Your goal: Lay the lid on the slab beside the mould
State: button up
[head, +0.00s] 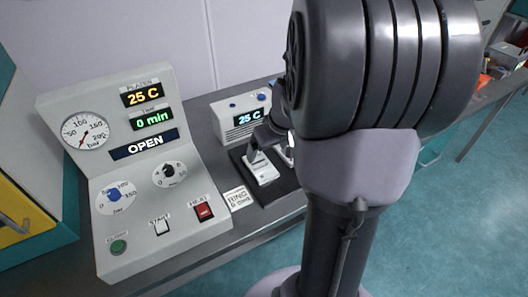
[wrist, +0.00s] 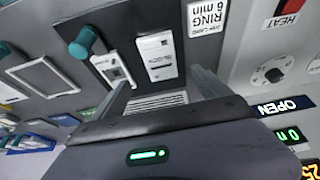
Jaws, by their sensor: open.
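The lid, as best I can tell, is a white plate with dark markings (wrist: 157,55); it lies flat on the dark slab (wrist: 135,18). Beside it, on the left in the wrist view, is a white block with dark recesses, probably the mould (wrist: 113,72), with a teal knob (wrist: 85,42) at one end. My gripper (wrist: 160,77) is open, its fingers apart on either side of the lid's end of the view, with nothing visibly held. In the head view my gripper (head: 270,148) is low over the slab (head: 276,190), near the lid (head: 263,172); my arm hides the mould there.
The press console (head: 148,175) stands at the left, reading OPEN. A RING 6 min card (wrist: 205,40) lies beside the lid. A framed plate (wrist: 45,75) is at the wrist view's left.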

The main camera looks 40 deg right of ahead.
jog(key=s+a+r+t+y, duration=0.15)
jog(key=a+r, duration=0.35)
jog(key=a, duration=0.5)
jog(key=s+a+r, duration=0.2)
jog(key=a+r, duration=0.3)
jog(key=a, duration=0.4)
jog(key=s+a+r+m+y, duration=0.1)
jog(key=s+a+r, duration=0.1)
jog(key=s+a, duration=0.7)
jog(key=shift+s+a+m+y, duration=0.2)
jog(key=shift+a+m+y, duration=0.15)
jog(key=shift+a, duration=0.3)
jog(key=shift+r, duration=0.1)
